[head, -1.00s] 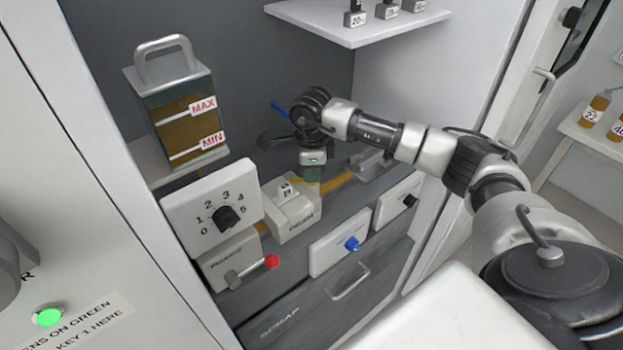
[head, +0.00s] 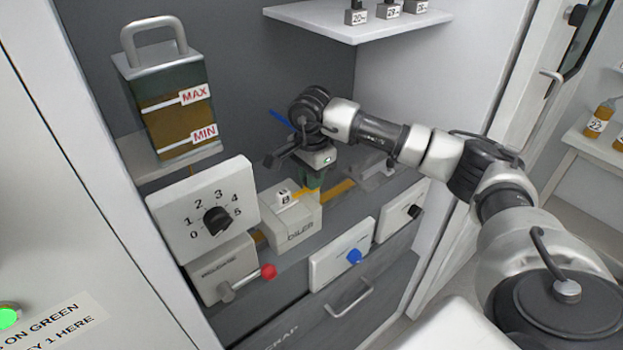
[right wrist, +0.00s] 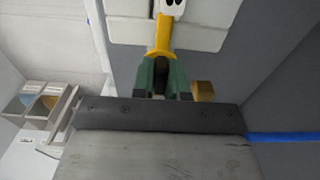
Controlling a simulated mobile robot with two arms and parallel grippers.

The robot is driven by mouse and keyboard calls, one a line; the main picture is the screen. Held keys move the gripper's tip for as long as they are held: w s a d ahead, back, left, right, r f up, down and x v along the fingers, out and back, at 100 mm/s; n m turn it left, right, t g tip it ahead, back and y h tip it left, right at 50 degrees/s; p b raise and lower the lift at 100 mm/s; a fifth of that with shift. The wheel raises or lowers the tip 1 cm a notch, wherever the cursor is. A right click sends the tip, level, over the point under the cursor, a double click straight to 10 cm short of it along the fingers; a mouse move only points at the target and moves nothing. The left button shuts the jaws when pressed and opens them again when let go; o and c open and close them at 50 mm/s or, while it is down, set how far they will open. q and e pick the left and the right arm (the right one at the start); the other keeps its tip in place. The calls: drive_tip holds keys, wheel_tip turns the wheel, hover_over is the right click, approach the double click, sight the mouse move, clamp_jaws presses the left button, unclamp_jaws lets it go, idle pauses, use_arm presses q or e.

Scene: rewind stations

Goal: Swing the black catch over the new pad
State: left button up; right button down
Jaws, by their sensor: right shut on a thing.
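My right gripper (head: 313,181) points down at the far side of the pale oiler (head: 290,222). Its green fingers show in the right wrist view (right wrist: 164,82), closed around the near end of a narrow yellow piece (right wrist: 163,38). That piece runs from the fingers to a white block with black marks (right wrist: 173,8). In the head view a small white block with a black mark (head: 284,198) sits on top of the oiler. I cannot make out the black catch or a separate pad; the fingers may hide them. My left gripper is not in view.
A dial panel (head: 190,205) and a red-tipped lever (head: 268,271) stand left of the oiler. Panels with a blue knob (head: 354,256) and a black knob (head: 414,211) are to the right. A shelf (head: 330,24) hangs above my right arm.

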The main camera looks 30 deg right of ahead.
drive_tip(key=shift+r, duration=0.1)
idle(0.3)
drive_tip(key=c, duration=1.1)
unclamp_jaws()
drive_tip(key=shift+c, duration=0.2)
wheel_tip(320, 180, up, 11)
drive_tip(key=b, duration=0.1)
drive_tip(key=shift+f, duration=0.2)
